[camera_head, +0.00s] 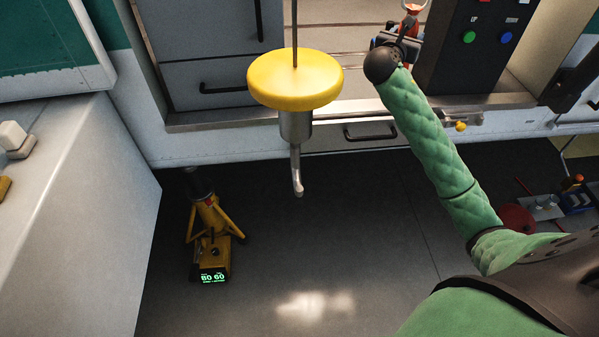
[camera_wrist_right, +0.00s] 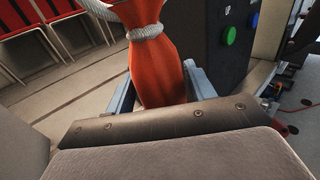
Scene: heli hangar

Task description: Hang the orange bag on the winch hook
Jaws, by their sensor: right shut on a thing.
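The winch hook (camera_head: 297,172) is a silver hook below a yellow disc (camera_head: 295,80) on a cable, hanging in the middle of the head view with nothing on it. The orange bag (camera_wrist_right: 158,60) fills the middle of the right wrist view, with a pale rope tied round its neck. A small part of the bag (camera_head: 413,7) shows at the top edge of the head view. My right gripper (camera_wrist_right: 158,92) is shut on the bag, its fingers on either side. It is up and to the right of the hook, well apart from it. My left gripper is not in view.
A dark control box (camera_head: 476,45) with green and blue buttons stands right of my right gripper. A yellow jack (camera_head: 210,235) stands on the floor at lower left. A grey cabinet (camera_head: 80,190) is at left. The floor below the hook is clear.

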